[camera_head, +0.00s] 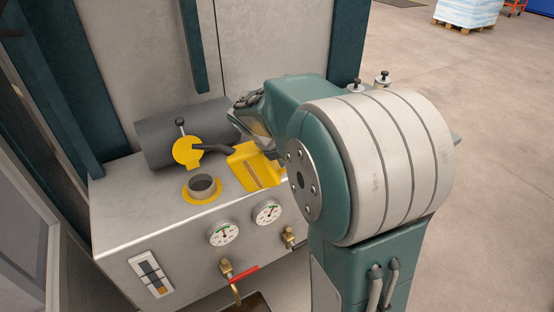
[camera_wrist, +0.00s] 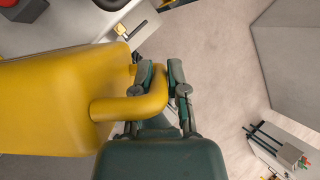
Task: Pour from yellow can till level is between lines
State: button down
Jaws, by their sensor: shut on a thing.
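No stream of liquid shows. In the wrist view the can (camera_wrist: 45,100) fills the left side, and my gripper (camera_wrist: 160,78) is shut around its yellow handle (camera_wrist: 135,108).
The yellow filler cap (camera_head: 187,151) stands open behind the neck, in front of a dark grey cylinder (camera_head: 165,140). Two dial gauges (camera_head: 222,234) and a red-handled valve (camera_head: 240,275) are on the tank (camera_head: 120,245). Open floor lies to the right.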

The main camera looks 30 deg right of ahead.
aim_at(244, 159)
jog(key=shift+w+r+h, duration=0.1)
jog(key=shift+r+h, duration=0.25)
jog(key=shift+h, duration=0.05)
jog(key=shift+w+a+r+g+h, duration=0.1)
jog(key=shift+a+r+g+h, duration=0.2)
jog(key=shift+g, duration=0.1)
jog(key=shift+w+a+r+n+g+h, duration=0.2)
jog(key=shift+a+r+n+g+h, duration=0.1)
jog(key=shift+a+r+n+h, duration=0.25)
jog(key=shift+w+a+r+g+h, duration=0.15)
jog(key=shift+a+r+g+h, duration=0.15)
jog(key=shift+a+r+h, duration=0.3)
jog(key=shift+w+d+r+g+h, duration=0.15)
jog(key=shift+r+g+h, duration=0.15)
jog(key=shift+r+h, duration=0.2)
jog(key=shift+w+a+r+n+g+h, duration=0.3)
jog(key=shift+w+a+r+n+h, duration=0.1)
jog(key=shift+w+r+h, duration=0.1)
jog(key=shift+w+a+r+h, duration=0.15)
jog(key=shift+a+r+h, duration=0.25)
jog(key=shift+a, duration=0.3)
jog(key=shift+d, duration=0.1)
jog(key=shift+d, duration=0.15)
